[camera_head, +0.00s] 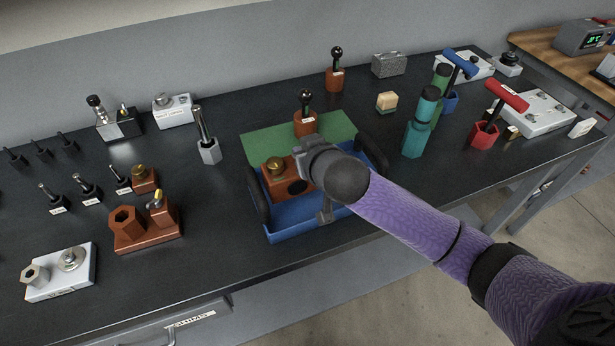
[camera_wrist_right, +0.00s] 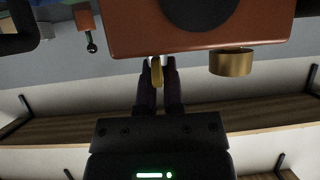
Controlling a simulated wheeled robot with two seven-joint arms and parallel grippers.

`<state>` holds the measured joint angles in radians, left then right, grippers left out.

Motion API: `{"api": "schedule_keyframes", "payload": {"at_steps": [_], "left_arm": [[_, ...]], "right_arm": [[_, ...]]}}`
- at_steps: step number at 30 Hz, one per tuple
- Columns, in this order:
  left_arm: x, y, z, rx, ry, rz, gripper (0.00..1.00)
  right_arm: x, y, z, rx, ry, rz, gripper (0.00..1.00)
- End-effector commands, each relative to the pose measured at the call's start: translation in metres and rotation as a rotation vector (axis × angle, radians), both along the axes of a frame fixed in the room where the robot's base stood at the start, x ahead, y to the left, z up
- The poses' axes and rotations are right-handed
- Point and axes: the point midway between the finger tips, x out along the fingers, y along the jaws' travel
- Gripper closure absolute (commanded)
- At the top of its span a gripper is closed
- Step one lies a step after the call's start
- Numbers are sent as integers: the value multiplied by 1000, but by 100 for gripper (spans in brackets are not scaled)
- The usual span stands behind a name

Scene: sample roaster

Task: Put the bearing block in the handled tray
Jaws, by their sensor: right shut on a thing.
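The bearing block (camera_head: 275,183) is a copper-brown block with a dark round bore and a brass knob on top. It is over the handled tray (camera_head: 310,230), a blue tray with black handles at its ends; I cannot tell whether it touches the tray floor. My right gripper (camera_head: 308,160) is beside the block's upper right, mostly hidden by its own wrist. In the right wrist view the fingers (camera_wrist_right: 158,75) are shut on a small yellow part at the edge of the block (camera_wrist_right: 140,28). My left gripper is not in view.
A green mat (camera_head: 340,127) lies behind the tray, with a copper block with a black-knobbed stem (camera_head: 305,122) near it. A teal cylinder tool (camera_head: 418,135) stands to the right. A grey hex-based post (camera_head: 207,145) and a copper hex-socket block (camera_head: 140,235) are to the left.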

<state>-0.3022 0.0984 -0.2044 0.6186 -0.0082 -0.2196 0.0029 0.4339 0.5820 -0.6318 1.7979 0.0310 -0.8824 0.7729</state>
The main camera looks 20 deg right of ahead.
Motion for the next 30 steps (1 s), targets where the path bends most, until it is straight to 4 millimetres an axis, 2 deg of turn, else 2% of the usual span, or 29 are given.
{"api": "schedule_keyframes", "payload": {"at_steps": [8, 17, 18, 22, 23, 30], "left_arm": [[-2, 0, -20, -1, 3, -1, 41], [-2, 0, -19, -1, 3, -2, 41], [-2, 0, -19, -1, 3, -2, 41], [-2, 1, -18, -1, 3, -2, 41], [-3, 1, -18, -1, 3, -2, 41], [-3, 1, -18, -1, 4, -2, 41]], "right_arm": [[0, 0, -44, 1, -2, 1, 100], [0, 1, -44, 2, -4, 1, 100], [0, 0, -45, 1, -1, 0, 86], [0, 0, -44, 1, -1, 0, 59], [0, 0, -44, 1, -1, 0, 55], [0, 0, -44, 1, -2, 1, 55]]}}
